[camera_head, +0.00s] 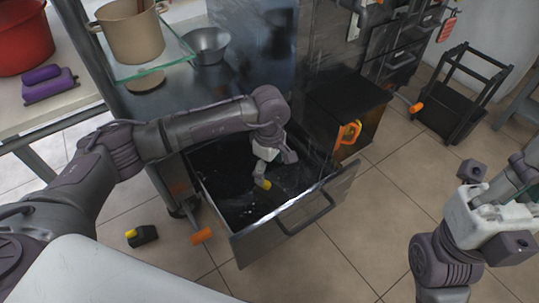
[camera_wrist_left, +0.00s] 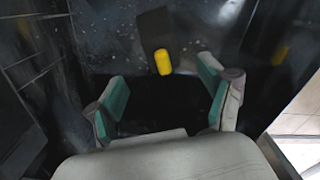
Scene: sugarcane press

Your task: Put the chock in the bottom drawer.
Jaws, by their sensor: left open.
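The bottom drawer (camera_head: 287,217) is pulled out, its dark inside visible. A chock, a dark block with a yellow end (camera_wrist_left: 163,62), lies on the drawer floor in the left wrist view, just beyond and between my fingertips. In the head view only its yellow part (camera_head: 267,185) shows clearly beside my gripper. My left gripper (camera_head: 275,168) reaches down into the drawer; its fingers (camera_wrist_left: 165,95) are apart with nothing between them. Another dark block with a yellow part (camera_head: 143,236) lies on the floor left of the drawer. My right gripper (camera_head: 480,205) is at the right, away from the drawer.
A dark cabinet (camera_head: 345,105) with an orange handle (camera_head: 348,133) stands right of the drawer. A glass shelf (camera_head: 155,60) with a beige pot (camera_head: 132,35) is above left. A metal bowl (camera_head: 208,45) stands behind. A black stool-like frame (camera_head: 462,95) is at the far right.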

